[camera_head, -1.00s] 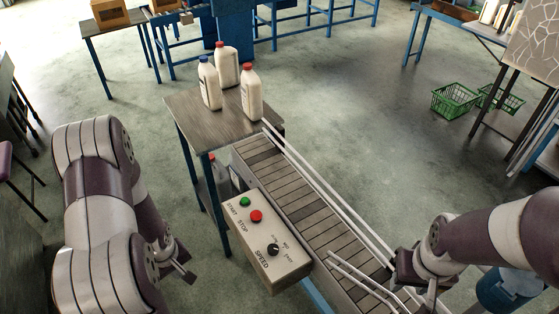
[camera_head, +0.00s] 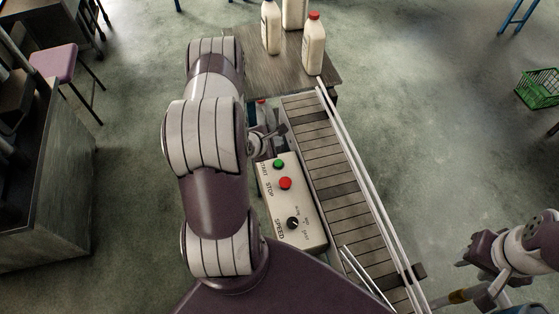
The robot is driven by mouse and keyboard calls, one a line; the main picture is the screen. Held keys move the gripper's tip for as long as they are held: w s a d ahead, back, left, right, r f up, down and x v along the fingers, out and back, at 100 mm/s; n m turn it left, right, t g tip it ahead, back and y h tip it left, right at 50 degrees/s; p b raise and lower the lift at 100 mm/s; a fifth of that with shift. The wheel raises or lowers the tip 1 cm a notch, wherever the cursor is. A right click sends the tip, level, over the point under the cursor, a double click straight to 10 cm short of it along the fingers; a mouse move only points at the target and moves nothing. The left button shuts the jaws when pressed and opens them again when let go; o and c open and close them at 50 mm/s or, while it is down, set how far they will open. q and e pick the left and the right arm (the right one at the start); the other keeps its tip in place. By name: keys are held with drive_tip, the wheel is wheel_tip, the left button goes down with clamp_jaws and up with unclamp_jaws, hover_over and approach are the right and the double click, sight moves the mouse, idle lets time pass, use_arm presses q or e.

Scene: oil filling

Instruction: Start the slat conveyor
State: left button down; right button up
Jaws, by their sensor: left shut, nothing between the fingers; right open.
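The slat conveyor (camera_head: 322,160) runs from the small table down to the lower right. Its control box (camera_head: 309,234) sits on its left side, with a green START button (camera_head: 279,163), a red STOP button (camera_head: 285,183) and a black SPEED knob (camera_head: 293,223). My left gripper (camera_head: 281,130) is shut and empty, just beyond the box's far edge and a little above the green button in the picture; I cannot tell its height over the box. My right gripper (camera_head: 463,263) is open and empty, right of the conveyor's near end.
Several white bottles stand on the small table (camera_head: 262,77) at the conveyor's far end, one with a red cap (camera_head: 314,44). Guide rails (camera_head: 362,172) line the conveyor. A dark cabinet (camera_head: 60,185) and a purple stool (camera_head: 54,62) are at left. A green basket (camera_head: 538,88) lies on open floor at right.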

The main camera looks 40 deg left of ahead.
use_arm(q)
drive_tip(key=b, duration=0.8)
hover_over(277, 164)
wheel_tip(277, 164, down, 8)
drive_tip(key=shift+d, duration=0.1)
drive_tip(key=shift+s+f, duration=0.15)
drive_tip(key=shift+f, duration=0.35)
use_arm(e)
wheel_tip(277, 164, down, 9)
drive_tip(key=shift+w+r, duration=0.2)
drive_tip(key=shift+w, duration=0.15)
idle(0.4)
use_arm(q)
drive_tip(key=shift+f+b, duration=0.3)
drive_tip(key=shift+f, duration=0.1)
use_arm(e)
drive_tip(key=shift+f, duration=0.15)
